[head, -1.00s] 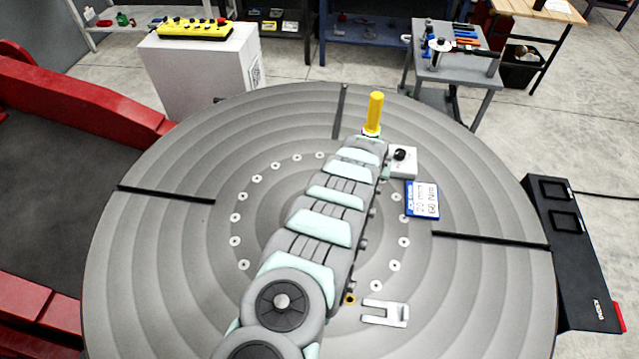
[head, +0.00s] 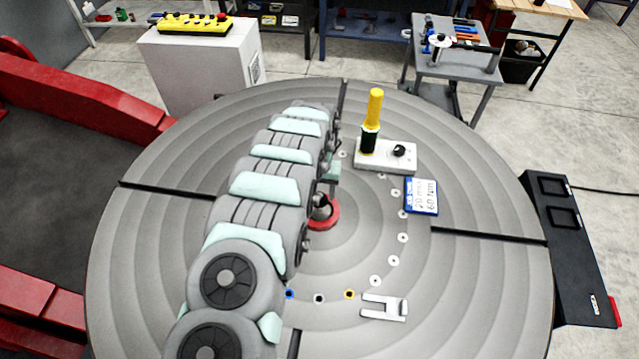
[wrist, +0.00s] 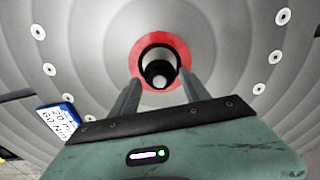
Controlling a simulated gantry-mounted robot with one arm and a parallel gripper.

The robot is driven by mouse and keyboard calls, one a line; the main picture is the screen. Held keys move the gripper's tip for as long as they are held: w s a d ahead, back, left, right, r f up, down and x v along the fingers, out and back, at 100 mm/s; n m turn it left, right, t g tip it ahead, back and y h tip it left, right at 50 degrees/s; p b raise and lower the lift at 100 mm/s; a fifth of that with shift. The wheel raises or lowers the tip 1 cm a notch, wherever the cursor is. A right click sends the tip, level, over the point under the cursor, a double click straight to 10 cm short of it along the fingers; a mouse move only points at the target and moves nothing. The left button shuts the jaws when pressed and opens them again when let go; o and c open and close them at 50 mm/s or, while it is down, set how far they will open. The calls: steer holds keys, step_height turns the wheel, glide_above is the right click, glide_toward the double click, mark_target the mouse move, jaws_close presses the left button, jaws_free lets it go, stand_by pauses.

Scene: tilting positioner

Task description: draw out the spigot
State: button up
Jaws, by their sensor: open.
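The spigot (head: 321,206) is a dark round-topped piece in the centre of the turntable, inside a red ring (head: 330,224). In the wrist view the spigot (wrist: 159,73) appears end-on as a dark cylinder with a pale lower face, within the red ring (wrist: 180,48). My gripper (wrist: 160,82) is open, with one finger to each side of the spigot in that view. I cannot tell whether the fingers touch it. In the head view my arm hides most of the gripper and part of the ring.
A yellow-handled tool (head: 374,108) stands upright in a white block (head: 386,163) with a black knob. A blue-edged card (head: 421,197) and a slotted metal plate (head: 384,307) lie on the turntable (head: 480,280). Coloured holes lie left of the plate. The turntable's right side is largely clear.

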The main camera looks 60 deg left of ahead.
mark_target(320, 202)
steer(key=shift+f, duration=2.55)
steer(key=shift+f, duration=0.1)
steer(key=shift+c, duration=0.2)
jaws_close()
